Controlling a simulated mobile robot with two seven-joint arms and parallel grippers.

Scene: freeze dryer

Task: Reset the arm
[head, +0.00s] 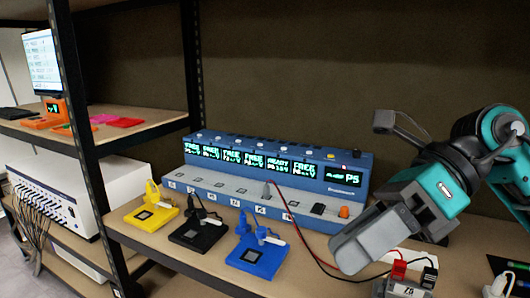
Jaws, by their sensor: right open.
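My right arm comes in from the right edge, with teal and dark grey links. Its gripper (366,186) is open and empty. One grey finger points left at the upper side and the other reaches down over the right front of the workbench shelf (185,262). The gripper is in front of the right end of a blue instrument (262,157) with several green displays. I cannot tell whether the lower finger touches anything. My left gripper is not in view.
Yellow (168,221), black (180,236) and blue (240,258) fixtures stand in front of the instrument. Red and black leads run to a small grey box (405,289) below my gripper. A black rack post (75,100) stands at left. A white unit (55,190) sits beyond it.

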